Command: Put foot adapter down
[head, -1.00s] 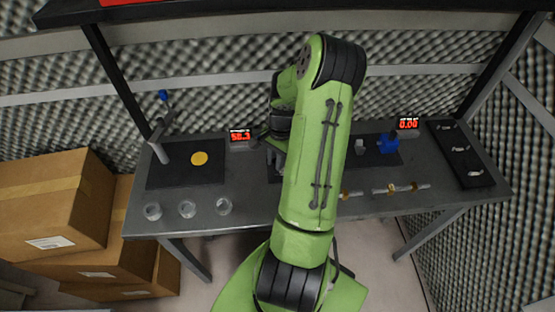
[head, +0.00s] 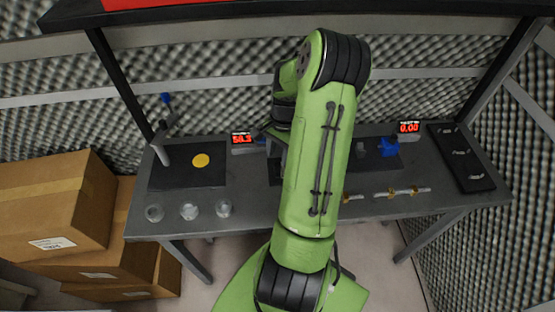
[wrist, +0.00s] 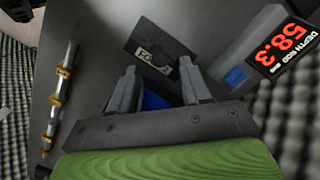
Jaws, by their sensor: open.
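My gripper (wrist: 158,68) is open in the wrist view, its two grey fingers apart above the bench. A blue part (wrist: 154,101) shows between and behind the fingers, partly hidden by them; I cannot tell whether it is the foot adapter or whether a finger touches it. Past the fingertips lies a dark plate (wrist: 146,40) with a white label that seems to begin with "FOO".
The depth rod display (wrist: 283,48) reads 58.3, close right of the gripper. A shaft with brass rings (wrist: 62,75) lies left. In the head view, glass jars (head: 189,211), a blue part (head: 389,147) and a black tray (head: 462,158) stand on the bench (head: 250,190).

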